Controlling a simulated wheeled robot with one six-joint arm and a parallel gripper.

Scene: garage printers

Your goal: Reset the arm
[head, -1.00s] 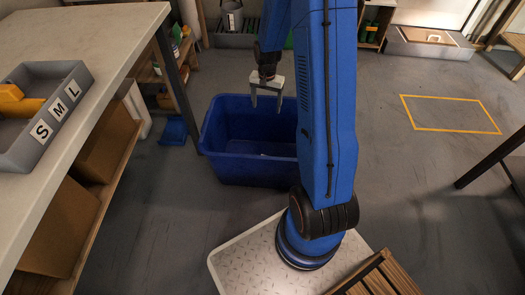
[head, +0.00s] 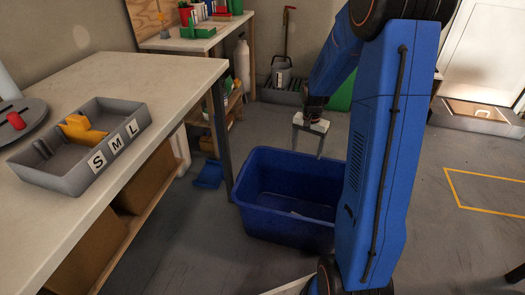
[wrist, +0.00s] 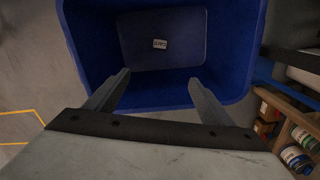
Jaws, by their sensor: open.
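My gripper (head: 308,140) hangs over the blue bin (head: 252,207), with its fingers pointing down and apart. Nothing is between the fingers. In the wrist view my gripper (wrist: 160,95) shows both grey fingers spread above the bin (wrist: 85,55). A small pale item with dark marks (wrist: 160,44) lies on the bin's floor. My blue arm stands at the right of the head view and hides part of the bin's right side.
A workbench (head: 160,75) on the left holds a grey tray (head: 60,183) labelled S, M, L with an orange part (head: 82,130) in it. Open floor (head: 440,230) with a yellow outline lies to the right.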

